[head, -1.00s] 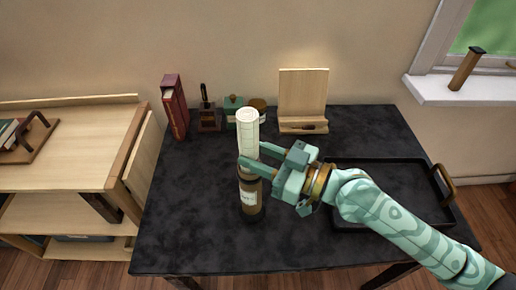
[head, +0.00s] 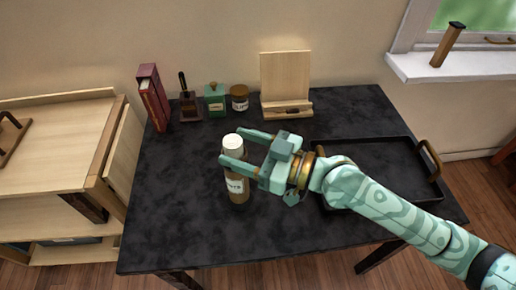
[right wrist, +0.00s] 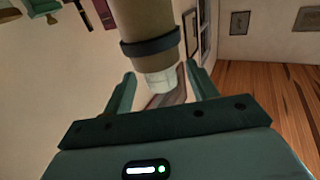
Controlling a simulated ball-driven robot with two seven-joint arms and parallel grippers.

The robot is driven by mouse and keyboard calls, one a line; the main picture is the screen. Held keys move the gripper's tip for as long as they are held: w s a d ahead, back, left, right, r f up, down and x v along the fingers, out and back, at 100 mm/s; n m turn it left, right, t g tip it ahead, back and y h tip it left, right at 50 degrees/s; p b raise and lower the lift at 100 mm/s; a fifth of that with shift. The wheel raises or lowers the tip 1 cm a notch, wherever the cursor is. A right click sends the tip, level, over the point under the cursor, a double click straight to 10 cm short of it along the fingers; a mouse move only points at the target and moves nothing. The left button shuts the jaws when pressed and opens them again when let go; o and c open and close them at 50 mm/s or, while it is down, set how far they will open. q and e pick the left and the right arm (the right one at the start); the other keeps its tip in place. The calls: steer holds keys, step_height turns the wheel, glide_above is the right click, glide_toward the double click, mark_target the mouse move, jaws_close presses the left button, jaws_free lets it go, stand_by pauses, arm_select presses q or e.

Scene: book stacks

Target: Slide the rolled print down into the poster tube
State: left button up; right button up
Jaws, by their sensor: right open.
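The poster tube (head: 237,189) is brown with a pale label and stands upright on the dark table. The white rolled print (head: 233,141) is inside it, with only a short end above the rim. In the right wrist view the brown tube (right wrist: 148,20) has a dark rim band, and the short white print end (right wrist: 160,82) sticks out of it. My right gripper (head: 232,146) is open, one finger on each side of the print end. The wrist view shows its fingers (right wrist: 160,72) apart, with gaps beside the print. My left gripper is out of view.
A black tray (head: 375,165) lies under my right arm. A red book (head: 152,98), a pen holder (head: 189,106), a green jar (head: 215,100), a brown jar (head: 239,98) and a wooden stand (head: 286,85) line the back. The table's front left is clear.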

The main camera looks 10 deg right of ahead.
steer(key=shift+s+d+f, duration=0.1)
steer(key=shift+s+d, duration=0.1)
steer(key=shift+d, duration=0.2)
arm_select(q)
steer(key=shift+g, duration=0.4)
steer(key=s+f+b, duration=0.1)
steer(key=b, duration=0.1)
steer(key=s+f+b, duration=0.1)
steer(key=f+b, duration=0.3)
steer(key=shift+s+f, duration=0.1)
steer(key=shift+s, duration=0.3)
arm_select(e)
steer(key=v, duration=1.5)
steer(key=shift+s+d, duration=0.15)
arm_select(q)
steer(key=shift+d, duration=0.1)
